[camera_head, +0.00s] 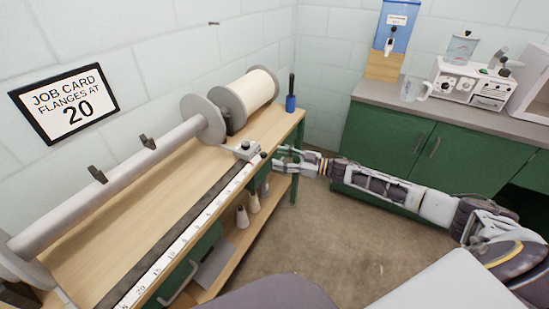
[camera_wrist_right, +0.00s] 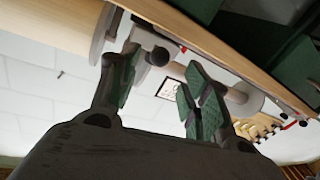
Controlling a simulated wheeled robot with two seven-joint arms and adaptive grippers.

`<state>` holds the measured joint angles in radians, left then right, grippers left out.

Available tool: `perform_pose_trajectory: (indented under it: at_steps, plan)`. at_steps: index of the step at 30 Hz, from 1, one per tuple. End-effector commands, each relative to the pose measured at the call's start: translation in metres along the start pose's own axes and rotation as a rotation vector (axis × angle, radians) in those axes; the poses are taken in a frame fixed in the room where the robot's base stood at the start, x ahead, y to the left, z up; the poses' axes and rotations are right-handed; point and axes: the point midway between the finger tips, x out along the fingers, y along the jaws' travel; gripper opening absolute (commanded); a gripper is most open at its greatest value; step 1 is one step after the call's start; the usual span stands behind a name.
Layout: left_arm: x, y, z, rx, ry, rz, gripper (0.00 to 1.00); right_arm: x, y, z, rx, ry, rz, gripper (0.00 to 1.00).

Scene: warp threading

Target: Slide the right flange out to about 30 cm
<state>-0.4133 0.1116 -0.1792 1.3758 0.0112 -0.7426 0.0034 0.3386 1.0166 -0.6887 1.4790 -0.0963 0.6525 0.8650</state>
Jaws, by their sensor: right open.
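The right flange (camera_head: 203,118) is a grey disc at the far end of the pale beam tube (camera_head: 120,180). A light bracket with a dark knob (camera_head: 263,154) stands beside it, at the low-number end of the ruled scale (camera_head: 190,228). My right gripper (camera_head: 277,158) is just right of the knob, pointing at it. In the right wrist view its green-padded fingers (camera_wrist_right: 161,66) are open, with the round dark knob (camera_wrist_right: 160,54) showing between them. I cannot tell whether they touch it. My left gripper is out of view.
A wall card (camera_head: 66,102) reads "JOB CARD FLANGES AT 20". A wound roll (camera_head: 252,92) and a blue cup (camera_head: 291,103) are at the bench's far end. Cones (camera_head: 254,203) stand on the shelf below. Green cabinets (camera_head: 385,150) stand behind my right arm.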

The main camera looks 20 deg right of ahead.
Motion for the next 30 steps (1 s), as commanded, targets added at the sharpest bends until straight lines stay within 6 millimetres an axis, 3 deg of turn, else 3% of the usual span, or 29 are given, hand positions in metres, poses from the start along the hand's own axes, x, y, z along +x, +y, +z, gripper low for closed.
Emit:
perform_pose_trajectory:
  at_steps: [15,30]
  plan:
    - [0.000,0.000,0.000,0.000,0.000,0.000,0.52,-0.049,-0.001,0.001,0.002,-0.002,0.000,0.47]
    - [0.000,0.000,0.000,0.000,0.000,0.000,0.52,-0.061,-0.001,0.000,0.001,0.000,-0.001,0.47]
